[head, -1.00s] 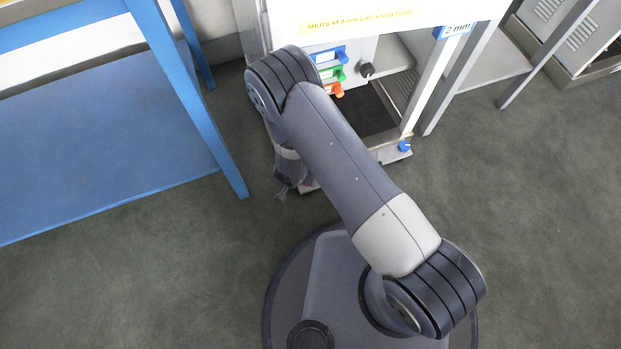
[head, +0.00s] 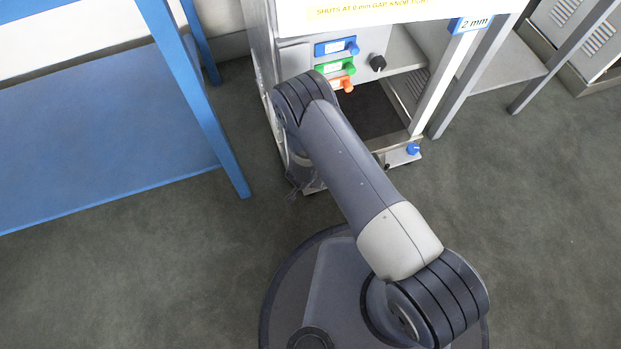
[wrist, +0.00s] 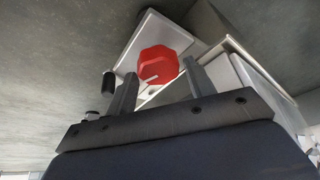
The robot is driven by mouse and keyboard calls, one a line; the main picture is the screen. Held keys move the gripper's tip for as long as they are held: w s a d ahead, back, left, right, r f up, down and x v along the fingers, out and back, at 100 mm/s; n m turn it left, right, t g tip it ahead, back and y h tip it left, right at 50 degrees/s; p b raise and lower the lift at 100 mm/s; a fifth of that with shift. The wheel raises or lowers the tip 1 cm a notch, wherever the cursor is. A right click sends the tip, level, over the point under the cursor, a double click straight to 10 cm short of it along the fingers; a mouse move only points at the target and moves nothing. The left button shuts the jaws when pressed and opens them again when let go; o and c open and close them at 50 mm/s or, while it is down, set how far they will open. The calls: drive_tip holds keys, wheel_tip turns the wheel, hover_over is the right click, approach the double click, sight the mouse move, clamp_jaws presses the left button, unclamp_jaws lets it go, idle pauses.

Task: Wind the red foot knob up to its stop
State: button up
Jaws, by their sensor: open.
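The red foot knob (wrist: 158,66) shows in the wrist view as a faceted red knob with a white pointer line. It sits on a pale foot plate (wrist: 150,32) low by the floor. My gripper (wrist: 159,68) is open. Its two dark fingers stand one on each side of the knob in the picture, with a gap on both sides. I cannot tell whether the tips are level with it or short of it. In the head view my gripper is mostly hidden by my arm, at the dispenser's left front foot, and the red knob is not visible.
The dispenser frame (head: 295,55) has blue, green and orange knobs, a black knob (head: 377,63) and a "2 mm" tag (head: 474,24). A blue foot knob (head: 413,149) is at its right foot. A blue table (head: 100,140) stands left. Floor (head: 540,240) is clear at right.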

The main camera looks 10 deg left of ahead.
drive_tip(key=shift+c, duration=0.2)
drive_tip(key=c, duration=0.7)
drive_tip(key=shift+o, duration=0.2)
drive_tip(key=shift+f+n+b, duration=0.1)
drive_tip(key=shift+n+b, duration=0.2)
drive_tip(key=shift+b, duration=0.05)
